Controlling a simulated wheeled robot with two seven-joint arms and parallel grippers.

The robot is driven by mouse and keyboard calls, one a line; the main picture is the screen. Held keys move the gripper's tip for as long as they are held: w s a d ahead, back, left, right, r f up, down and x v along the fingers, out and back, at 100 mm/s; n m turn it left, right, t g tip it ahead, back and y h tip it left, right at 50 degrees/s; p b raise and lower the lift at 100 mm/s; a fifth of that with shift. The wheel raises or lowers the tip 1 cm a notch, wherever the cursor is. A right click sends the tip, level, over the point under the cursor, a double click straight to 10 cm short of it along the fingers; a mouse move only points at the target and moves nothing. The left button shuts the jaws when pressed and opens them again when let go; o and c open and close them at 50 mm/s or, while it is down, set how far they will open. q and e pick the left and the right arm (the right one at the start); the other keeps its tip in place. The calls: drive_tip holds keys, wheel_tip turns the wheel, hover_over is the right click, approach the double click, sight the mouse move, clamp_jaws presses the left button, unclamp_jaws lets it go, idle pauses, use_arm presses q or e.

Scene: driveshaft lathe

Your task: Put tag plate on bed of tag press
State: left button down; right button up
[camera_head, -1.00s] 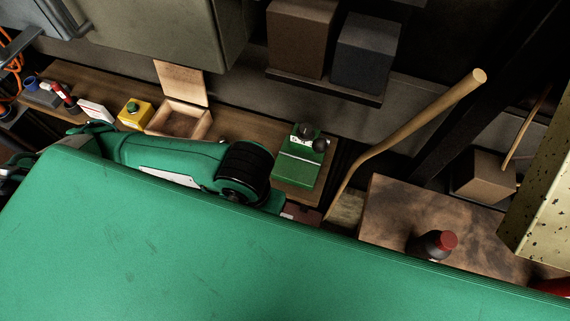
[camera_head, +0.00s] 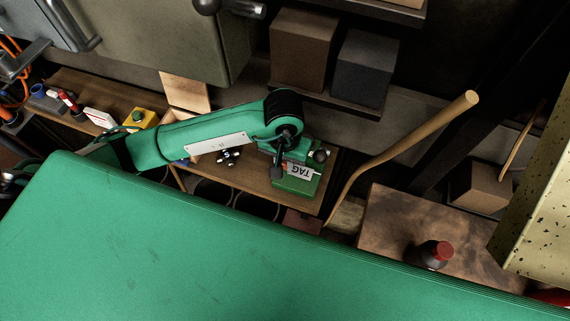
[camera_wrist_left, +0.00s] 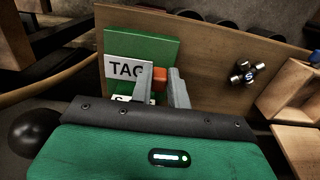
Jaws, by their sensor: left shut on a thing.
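The tag press (camera_head: 294,187) is a green block with a dark ball-ended lever, on the right end of the wooden shelf. It also shows in the left wrist view (camera_wrist_left: 165,45). The tag plate (camera_head: 300,169) is white with black TAG lettering and lies over the green press; it shows clearly in the left wrist view (camera_wrist_left: 124,70). My left gripper (camera_wrist_left: 160,84) is shut on an orange tab at the plate's edge. In the head view this gripper (camera_head: 281,166) is above the press, partly hidden by its own wrist. I cannot tell whether the plate touches the bed. My right gripper is out of view.
A metal cross-shaped joint (camera_head: 229,157) lies on the shelf left of the press. An open wooden box (camera_head: 186,121) and a yellow button box (camera_head: 140,119) are further left. A curved wooden handle (camera_head: 400,146) rises right of the press. Dark bins stand below the shelf.

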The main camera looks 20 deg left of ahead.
sight(285, 169)
use_arm(q)
drive_tip(key=shift+s+f, duration=0.1)
drive_tip(key=shift+f, duration=0.4)
wheel_tip(285, 169, down, 3)
drive_tip(key=shift+r+p, duration=0.1)
drive_tip(key=shift+p, duration=1.25)
drive_tip(key=shift+w+f, duration=0.2)
drive_tip(key=shift+f, duration=0.25)
drive_tip(key=shift+f, duration=0.1)
drive_tip(key=c, duration=1.8)
unclamp_jaws()
drive_tip(key=shift+f, duration=0.1)
drive_tip(key=o, duration=0.5)
drive_tip(key=shift+c, duration=0.2)
